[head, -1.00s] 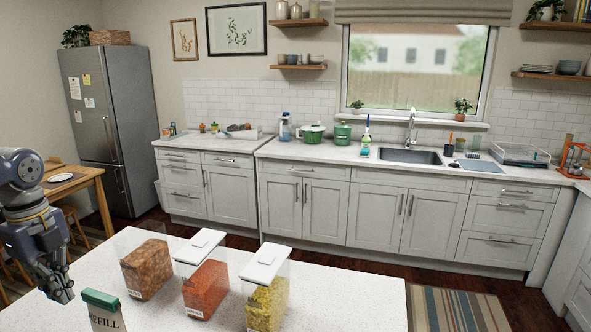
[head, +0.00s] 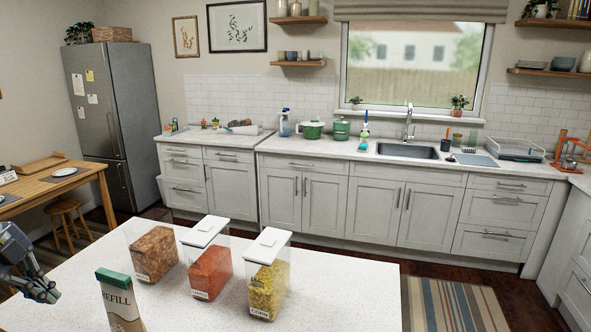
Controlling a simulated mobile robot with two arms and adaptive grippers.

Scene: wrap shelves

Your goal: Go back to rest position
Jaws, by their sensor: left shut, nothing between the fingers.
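My left gripper (head: 44,292) is at the lower left edge of the head view, beside the left edge of the white island counter. It is shut and empty. My right gripper is not in view. A refill carton (head: 119,302) with a green top stands on the counter, to the right of my left gripper and apart from it. Three clear containers stand behind and right of the carton. One holds brown food (head: 155,255), one orange-red food (head: 211,268) and one yellow food (head: 266,283). The red and yellow ones have white lids; the brown one shows no lid.
The island counter (head: 350,290) is bare to the right of the containers. A wooden table (head: 88,181) and stool (head: 62,209) stand at the left, near the fridge (head: 108,120). A striped rug (head: 455,303) lies on the floor at the right.

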